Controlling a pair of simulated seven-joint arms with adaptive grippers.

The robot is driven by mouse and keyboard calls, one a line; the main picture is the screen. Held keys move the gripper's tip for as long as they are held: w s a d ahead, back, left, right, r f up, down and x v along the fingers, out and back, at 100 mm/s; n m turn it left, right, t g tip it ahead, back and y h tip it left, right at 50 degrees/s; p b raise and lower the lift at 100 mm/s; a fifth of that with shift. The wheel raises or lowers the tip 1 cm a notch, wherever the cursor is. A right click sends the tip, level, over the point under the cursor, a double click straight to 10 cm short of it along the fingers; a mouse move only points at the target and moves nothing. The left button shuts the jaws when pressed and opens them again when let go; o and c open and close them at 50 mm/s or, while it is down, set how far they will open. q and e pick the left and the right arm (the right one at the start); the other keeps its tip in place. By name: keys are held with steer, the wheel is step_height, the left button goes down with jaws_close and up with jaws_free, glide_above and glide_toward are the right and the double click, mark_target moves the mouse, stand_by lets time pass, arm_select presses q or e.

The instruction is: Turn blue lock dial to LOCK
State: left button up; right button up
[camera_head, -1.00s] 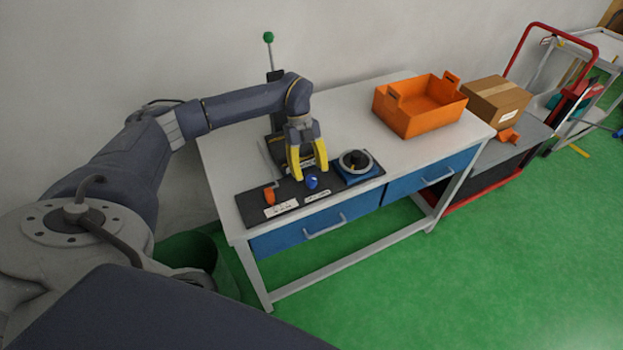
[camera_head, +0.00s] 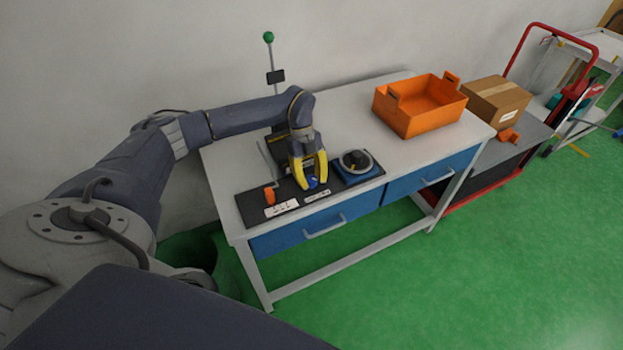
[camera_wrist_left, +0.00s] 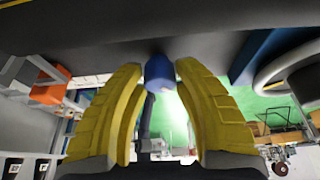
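The blue lock dial (camera_head: 312,183) sits on the dark panel (camera_head: 246,206) at the front of the workbench. It also shows in the left wrist view (camera_wrist_left: 159,68), between the far ends of the yellow fingers. My left gripper (camera_head: 310,186) has its fingers down around the dial, one on each side. In the left wrist view the left gripper (camera_wrist_left: 160,85) is open, with a gap between the fingers; contact with the dial is not clear. The dial's pointing direction is hidden and its label is too small to read. My right gripper is not in view.
An orange lever (camera_head: 269,196) stands left of the dial. A black round knob on a blue base (camera_head: 356,164) is close to the right. An orange crate (camera_head: 420,105) stands farther back on the bench. A green-topped pole (camera_head: 271,60) rises behind the arm.

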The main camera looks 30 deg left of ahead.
arm_select(q)
jaws_close()
steer(key=shift+m, duration=0.3)
steer(key=m+g, duration=0.1)
steer(key=m, duration=0.1)
steer(key=shift+d+m+y, duration=0.1)
steer(key=shift+m+y, duration=0.3)
steer(key=m, duration=0.2)
steer(key=m+g+y, duration=0.1)
steer(key=m, duration=0.1)
steer(key=shift+s+m+y, duration=0.1)
steer(key=shift+m+y, duration=0.2)
steer(key=m+y, duration=0.1)
steer(key=m, duration=0.1)
steer(key=m+y, duration=0.1)
steer(key=m, duration=0.2)
steer(key=shift+f, duration=0.1)
steer(key=shift+s+m+y, duration=0.15)
steer(key=shift+m+y, duration=0.65)
steer(key=shift+m, duration=1.6)
steer(key=shift+f, duration=0.1)
